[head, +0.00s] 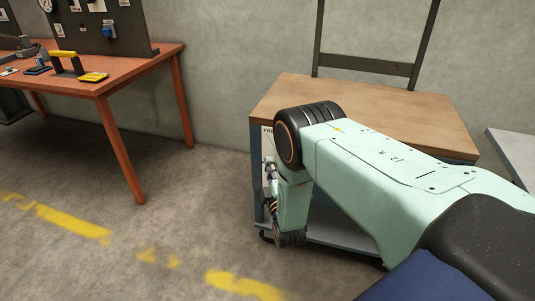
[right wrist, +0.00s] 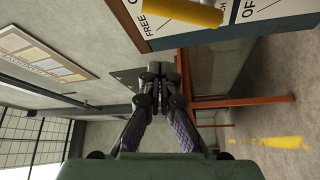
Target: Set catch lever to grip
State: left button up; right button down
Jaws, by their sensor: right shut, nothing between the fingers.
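A white label panel (right wrist: 255,12) is on the side of the wooden-topped cart; black lettering on it includes "FREE" and "OFF". A yellow bar (right wrist: 185,11), apparently the catch lever, lies across the panel at the top edge of the right wrist view and is cut off there. Its exact setting cannot be told. My right gripper (right wrist: 154,76) is shut and empty, apart from the yellow bar and below it in that view. In the head view the right gripper (head: 269,168) is small beside the cart's left side, partly hidden by my forearm. My left gripper is out of view.
The cart (head: 365,104) has a wooden top and a dark upright frame behind. An orange workbench (head: 130,75) with tools and a pegboard stands at the left. The floor between them is clear, with worn yellow markings (head: 70,222). A grey surface (head: 512,152) is at the right.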

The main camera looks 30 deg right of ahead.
jog(key=v, duration=0.3)
jog(key=p+v, duration=0.1)
jog(key=v, duration=0.1)
jog(key=shift+s+f, duration=0.1)
jog(key=shift+f, duration=0.2)
jog(key=shift+a, duration=0.15)
